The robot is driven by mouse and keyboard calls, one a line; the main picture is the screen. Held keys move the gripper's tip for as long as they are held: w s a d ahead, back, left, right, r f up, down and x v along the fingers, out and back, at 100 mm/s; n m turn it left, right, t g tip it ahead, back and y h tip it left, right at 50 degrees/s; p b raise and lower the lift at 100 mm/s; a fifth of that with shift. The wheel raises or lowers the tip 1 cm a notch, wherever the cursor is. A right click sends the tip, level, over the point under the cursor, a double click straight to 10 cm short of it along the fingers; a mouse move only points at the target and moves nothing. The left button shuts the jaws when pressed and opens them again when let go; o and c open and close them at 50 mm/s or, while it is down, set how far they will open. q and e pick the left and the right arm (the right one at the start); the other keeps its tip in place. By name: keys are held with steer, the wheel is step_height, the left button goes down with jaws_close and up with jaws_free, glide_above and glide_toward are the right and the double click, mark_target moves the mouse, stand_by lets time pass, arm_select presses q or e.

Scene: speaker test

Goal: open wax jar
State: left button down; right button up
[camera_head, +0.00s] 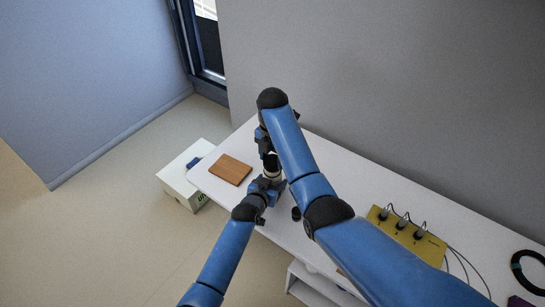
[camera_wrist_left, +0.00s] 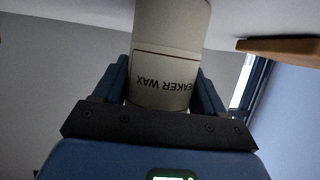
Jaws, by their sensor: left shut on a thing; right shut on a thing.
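The wax jar (camera_head: 272,174) is a pale cylinder with a dark lid (camera_head: 270,161), near the left end of the white table. My left gripper (camera_head: 268,184) is shut around the jar's body from the near side. In the left wrist view the jar (camera_wrist_left: 168,70) sits between both fingers of the left gripper (camera_wrist_left: 162,95), its label reading part of "SPEAKER WAX" upside down. My right gripper (camera_head: 267,147) comes down from above and is shut on the dark lid. The arms and grippers hide much of the jar. I cannot tell whether the lid is loose.
A brown wooden board (camera_head: 230,169) lies left of the jar on the white table (camera_head: 340,165). A small dark round thing (camera_head: 296,213) is near the front edge. A yellow box with several knobs and cables (camera_head: 405,236) stands to the right. A white box (camera_head: 186,176) is on the floor.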

mark_target(272, 160)
steer(key=shift+r, duration=2)
arm_select(q)
jaws_free()
steer(key=shift+s, duration=0.1)
